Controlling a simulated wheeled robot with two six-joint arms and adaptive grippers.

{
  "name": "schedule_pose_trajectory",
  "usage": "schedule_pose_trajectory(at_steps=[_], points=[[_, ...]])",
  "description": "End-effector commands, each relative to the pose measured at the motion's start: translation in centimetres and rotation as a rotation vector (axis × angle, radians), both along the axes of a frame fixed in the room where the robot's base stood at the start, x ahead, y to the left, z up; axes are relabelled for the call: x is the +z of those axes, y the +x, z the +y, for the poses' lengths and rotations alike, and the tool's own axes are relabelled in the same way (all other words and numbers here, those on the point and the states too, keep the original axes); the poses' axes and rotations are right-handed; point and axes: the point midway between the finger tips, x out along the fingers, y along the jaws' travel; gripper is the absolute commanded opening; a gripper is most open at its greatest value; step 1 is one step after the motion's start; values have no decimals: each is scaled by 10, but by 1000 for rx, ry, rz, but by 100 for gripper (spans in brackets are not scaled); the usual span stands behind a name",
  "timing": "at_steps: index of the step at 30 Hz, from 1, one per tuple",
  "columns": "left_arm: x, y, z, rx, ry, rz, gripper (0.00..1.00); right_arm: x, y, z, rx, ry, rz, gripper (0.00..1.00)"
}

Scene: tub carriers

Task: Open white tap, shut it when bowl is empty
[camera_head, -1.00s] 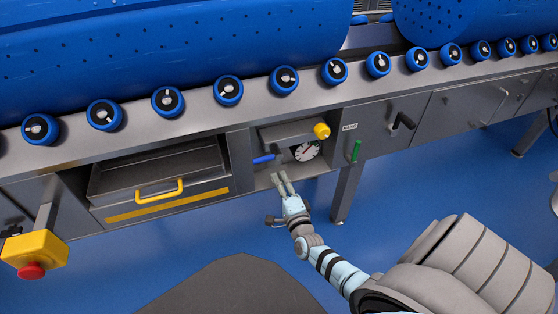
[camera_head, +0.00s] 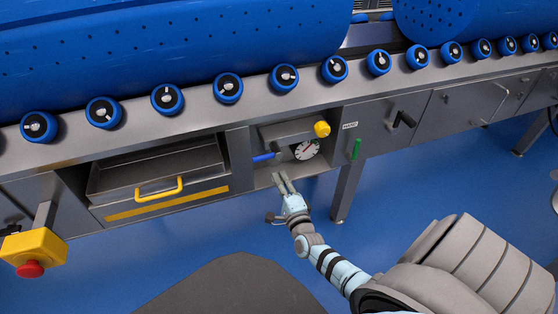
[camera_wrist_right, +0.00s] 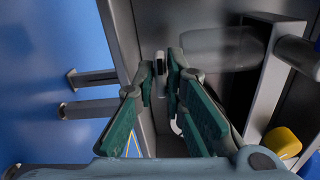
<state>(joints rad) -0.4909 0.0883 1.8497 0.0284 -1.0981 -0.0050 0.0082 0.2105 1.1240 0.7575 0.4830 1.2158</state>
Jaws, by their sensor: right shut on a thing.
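My right gripper (camera_head: 281,181) reaches to the lower front of the open recess (camera_head: 263,178) under the conveyor. In the right wrist view its green fingers (camera_wrist_right: 160,68) are closed at the tips on a small pale piece (camera_wrist_right: 159,56), which I take to be the white tap. The fingers hide most of it, so its lever position cannot be told. The tap does not show clearly in the head view. No bowl can be made out for sure. My left gripper is out of view.
A blue handle (camera_head: 263,158), a dial gauge (camera_head: 306,149) and a yellow knob (camera_head: 321,129) sit close above the gripper. A green handle (camera_head: 354,149) is to the right. A drawer with a yellow handle (camera_head: 159,190) and a red stop button (camera_head: 30,269) are to the left.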

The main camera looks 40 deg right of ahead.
Motion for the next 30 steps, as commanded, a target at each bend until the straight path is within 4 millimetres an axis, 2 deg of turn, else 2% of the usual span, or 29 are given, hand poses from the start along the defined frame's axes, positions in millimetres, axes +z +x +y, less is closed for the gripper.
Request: schedule_pose_trajectory(at_steps=[15, 30], points=[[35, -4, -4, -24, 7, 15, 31, 3, 1, -2, -1, 420, -156, 0], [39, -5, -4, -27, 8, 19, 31, 4, 2, -2, 0, 868, -313, 0]])
